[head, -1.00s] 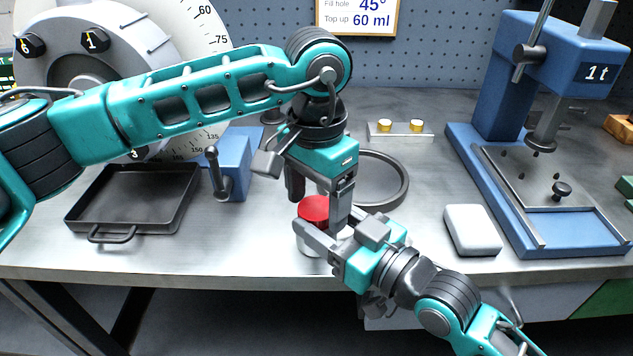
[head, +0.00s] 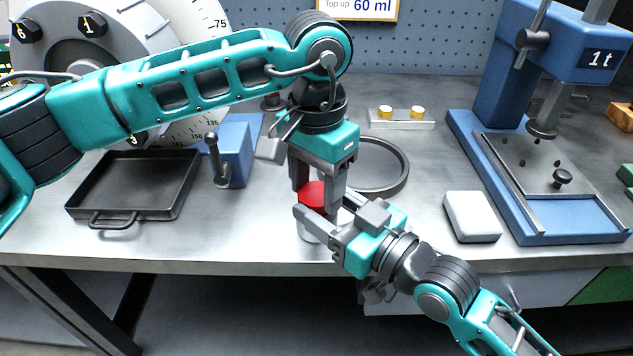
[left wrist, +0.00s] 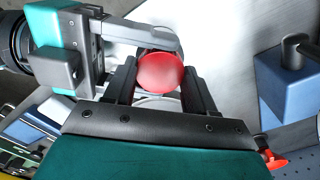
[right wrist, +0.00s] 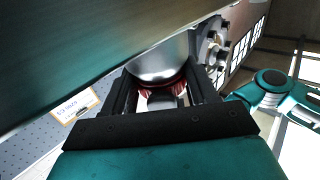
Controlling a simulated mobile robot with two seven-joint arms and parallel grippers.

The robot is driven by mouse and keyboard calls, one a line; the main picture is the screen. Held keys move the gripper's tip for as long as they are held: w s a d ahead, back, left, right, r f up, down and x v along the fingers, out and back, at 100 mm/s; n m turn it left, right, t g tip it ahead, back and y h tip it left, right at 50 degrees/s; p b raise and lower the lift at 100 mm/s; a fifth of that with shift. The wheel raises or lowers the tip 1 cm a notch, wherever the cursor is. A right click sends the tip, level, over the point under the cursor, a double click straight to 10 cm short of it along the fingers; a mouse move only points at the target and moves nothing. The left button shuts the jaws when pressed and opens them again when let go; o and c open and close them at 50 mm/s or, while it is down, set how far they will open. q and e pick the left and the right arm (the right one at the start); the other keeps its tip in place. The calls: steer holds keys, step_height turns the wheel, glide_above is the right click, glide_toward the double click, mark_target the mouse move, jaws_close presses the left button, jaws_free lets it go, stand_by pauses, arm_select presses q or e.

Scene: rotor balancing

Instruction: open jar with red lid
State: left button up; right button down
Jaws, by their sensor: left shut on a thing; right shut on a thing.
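The jar (head: 309,232) stands upright near the front edge of the bench, its pale metallic body partly hidden by my right gripper. Its red lid (head: 312,195) is on top; it also shows in the left wrist view (left wrist: 160,73). My left gripper (head: 317,196) points down from above and is shut on the lid, one finger on each side. My right gripper (head: 318,222) comes in from the front right and is shut on the jar body. The right wrist view shows the body (right wrist: 158,62) between its fingers, with the lid's ribbed red rim (right wrist: 163,88) beside it.
A black tray (head: 133,216) and a blue block with a lever (head: 233,157) are to the left. A dark ring (head: 403,180) lies behind my grippers. A white box (head: 472,216) and a blue press (head: 470,130) stand right. The front bench edge is close.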

arm_select(q)
steer(key=n, duration=0.2)
steer(key=shift+n, duration=0.4)
steer(key=shift+s, duration=0.1)
steer(key=o, duration=1.2)
steer(key=shift+c, duration=0.2)
